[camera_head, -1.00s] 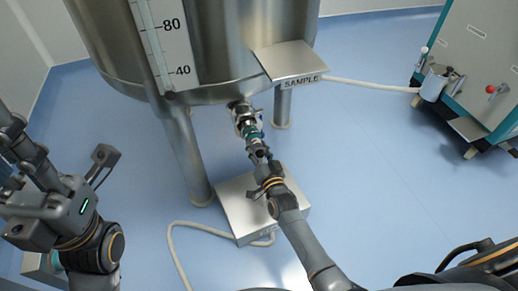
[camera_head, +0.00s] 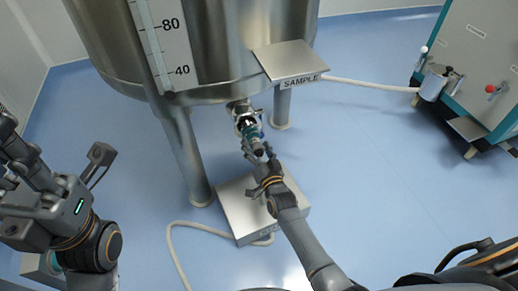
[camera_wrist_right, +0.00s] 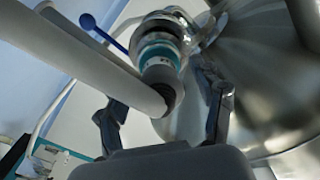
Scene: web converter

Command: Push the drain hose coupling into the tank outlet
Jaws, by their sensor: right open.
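The tank outlet (camera_head: 241,108) is a metal fitting under the steel tank (camera_head: 215,50). The drain hose coupling (camera_head: 251,131), with a teal band, is lined up against the outlet's mouth; how deep it sits is unclear. In the right wrist view the teal-banded coupling (camera_wrist_right: 160,52) with a dark end shows between and beyond my right gripper's fingers. My right gripper (camera_head: 262,154) is just below the coupling, its fingers spread apart in the right wrist view (camera_wrist_right: 163,115). My left gripper (camera_head: 60,150) is at the left, open and empty, far from the coupling.
A metal box (camera_head: 235,209) stands on the floor below, with a pale hose (camera_head: 172,245) beside it. A tank leg (camera_head: 185,150) is left of my right arm. A SAMPLE shelf (camera_head: 290,60) overhangs at right. A blue lever (camera_wrist_right: 88,23) shows in the wrist view.

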